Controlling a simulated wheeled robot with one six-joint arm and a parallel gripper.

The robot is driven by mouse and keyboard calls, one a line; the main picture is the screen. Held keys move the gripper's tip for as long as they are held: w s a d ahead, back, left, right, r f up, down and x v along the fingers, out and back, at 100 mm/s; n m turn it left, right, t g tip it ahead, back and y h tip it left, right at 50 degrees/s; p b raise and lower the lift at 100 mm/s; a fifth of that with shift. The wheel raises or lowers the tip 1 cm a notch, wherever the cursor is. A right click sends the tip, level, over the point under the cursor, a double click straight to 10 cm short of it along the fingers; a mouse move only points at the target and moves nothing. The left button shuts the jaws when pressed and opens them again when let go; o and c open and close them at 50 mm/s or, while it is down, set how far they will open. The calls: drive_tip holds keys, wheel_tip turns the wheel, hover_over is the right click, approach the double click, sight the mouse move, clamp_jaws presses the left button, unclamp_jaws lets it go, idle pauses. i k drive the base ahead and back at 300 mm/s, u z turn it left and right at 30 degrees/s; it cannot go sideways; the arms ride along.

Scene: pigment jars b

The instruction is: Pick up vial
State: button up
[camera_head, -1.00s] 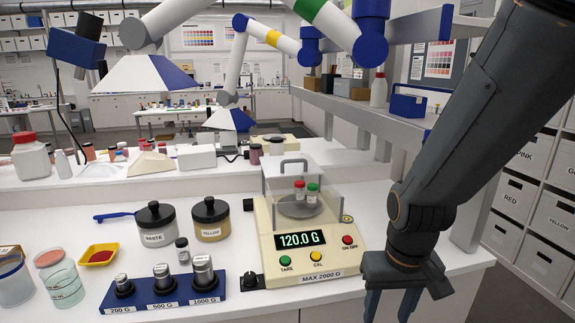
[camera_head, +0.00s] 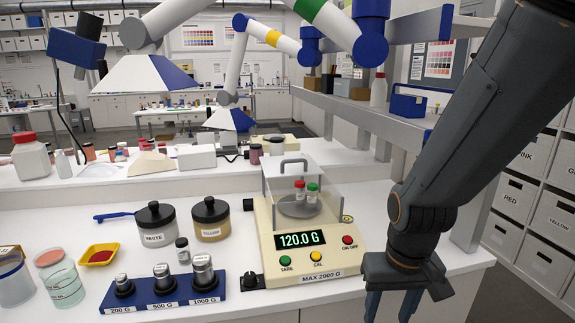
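Another small vial with a dark cap (camera_head: 182,250) stands on the bench in front of the jars. The balance display reads 120.0 G. My gripper (camera_head: 391,308) hangs at the bench's front edge, right of the balance. Its two fingers point down and are apart with nothing visible between them. Their tips run out of the bottom of the picture.
A WHITE jar (camera_head: 156,225) and a YELLOW jar (camera_head: 211,219) stand left of the balance. A blue weight block (camera_head: 164,301) with metal weights is at the front. A yellow dish of red pigment (camera_head: 99,254) and glass beakers (camera_head: 62,284) are further left. Shelving rises behind my arm.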

sight(182, 250)
drive_tip(key=u, duration=1.85)
drive_tip(key=k, duration=0.65)
drive_tip(key=u, duration=0.95)
drive_tip(key=i, duration=1.3)
drive_tip(key=z, duration=1)
drive_tip(key=i, duration=0.6)
drive_tip(key=z, duration=0.55)
